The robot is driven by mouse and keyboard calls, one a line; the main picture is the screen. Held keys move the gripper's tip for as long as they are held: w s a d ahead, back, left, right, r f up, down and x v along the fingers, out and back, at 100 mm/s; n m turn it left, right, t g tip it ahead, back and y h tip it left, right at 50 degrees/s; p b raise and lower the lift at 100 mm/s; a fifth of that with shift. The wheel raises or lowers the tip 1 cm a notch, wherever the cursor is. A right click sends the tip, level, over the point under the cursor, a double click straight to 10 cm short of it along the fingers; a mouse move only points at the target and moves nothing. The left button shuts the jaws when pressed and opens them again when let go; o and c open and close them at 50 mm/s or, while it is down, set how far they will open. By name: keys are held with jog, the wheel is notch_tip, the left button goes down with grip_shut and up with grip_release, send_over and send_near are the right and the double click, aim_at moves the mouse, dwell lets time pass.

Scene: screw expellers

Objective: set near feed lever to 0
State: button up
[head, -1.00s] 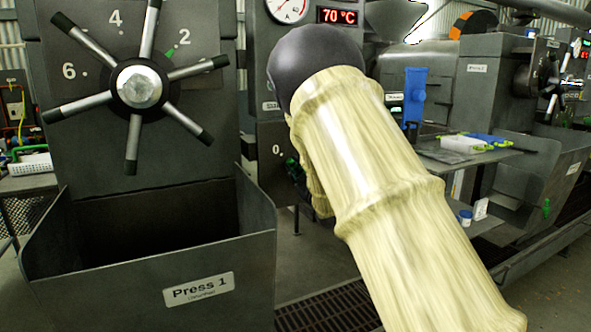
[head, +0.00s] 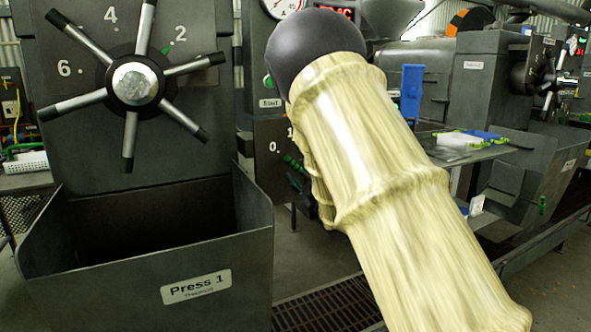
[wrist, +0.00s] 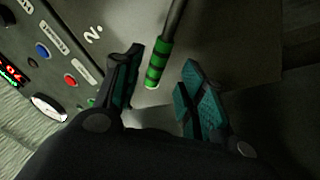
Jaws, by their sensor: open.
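The near feed lever is a thin grey rod with a green-and-black banded grip (wrist: 158,62) in the wrist view. Its grip lies between the two fingers of my gripper (wrist: 160,92), nearer the left finger, with a gap on the right. The fingers are dark with teal pads and are open. A "2" mark shows on the plate left of the lever. In the head view, the feed panel (head: 272,165) shows "0" and "1" marks, and a bit of green shows beside my arm. My arm hides most of the lever and gripper there; the lever's setting cannot be told.
Press 1's spoked handwheel (head: 135,83) and open-topped bin (head: 150,275) stand close on the left. A control panel with blue and red buttons (wrist: 70,80) lies left in the wrist view.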

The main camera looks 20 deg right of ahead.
jog(key=v, duration=0.6)
jog(key=shift+s, duration=0.3)
jog(key=shift+f, duration=0.1)
